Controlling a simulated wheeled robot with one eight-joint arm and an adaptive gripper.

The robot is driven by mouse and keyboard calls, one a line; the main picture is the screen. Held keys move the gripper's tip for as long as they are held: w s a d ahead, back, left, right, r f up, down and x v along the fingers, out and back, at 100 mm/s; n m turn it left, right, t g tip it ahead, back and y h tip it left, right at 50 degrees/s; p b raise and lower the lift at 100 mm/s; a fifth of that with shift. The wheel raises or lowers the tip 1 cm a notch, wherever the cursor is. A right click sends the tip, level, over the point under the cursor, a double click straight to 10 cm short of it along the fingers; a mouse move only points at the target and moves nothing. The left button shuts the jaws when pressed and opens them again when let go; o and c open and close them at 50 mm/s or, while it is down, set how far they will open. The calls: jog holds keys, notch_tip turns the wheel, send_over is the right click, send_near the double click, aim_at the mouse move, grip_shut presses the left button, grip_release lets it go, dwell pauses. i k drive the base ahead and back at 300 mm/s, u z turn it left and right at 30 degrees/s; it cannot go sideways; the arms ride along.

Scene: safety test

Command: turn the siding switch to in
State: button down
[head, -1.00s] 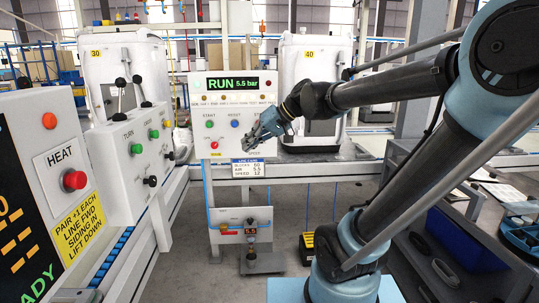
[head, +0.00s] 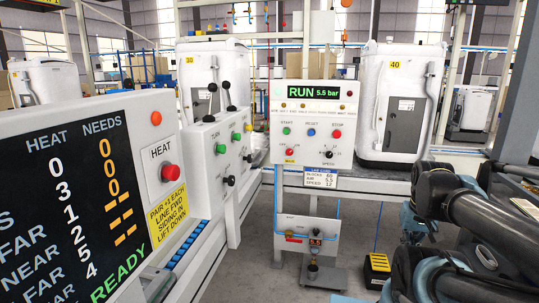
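A white control box (head: 207,170) at centre left carries two upright black levers (head: 227,94), green buttons, a "TURN" label and black knobs. One black knob (head: 229,181) is low on its front and another (head: 247,158) is at its right end. The siding switch may be one of these controls; the labels are too small to tell which, or how it is set. My gripper (head: 415,222) is at the right, bent downward beside my arm, well away from the box. Its fingers are small and partly hidden, so its opening is unclear.
A scoreboard (head: 75,200) reading "READY" and a red HEAT button (head: 169,172) stand at left. A RUN panel (head: 313,122) with buttons stands behind, and a yellow-black box (head: 377,271) lies on the floor.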

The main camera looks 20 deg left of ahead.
aim_at(249, 158)
jog(key=u, duration=1.6)
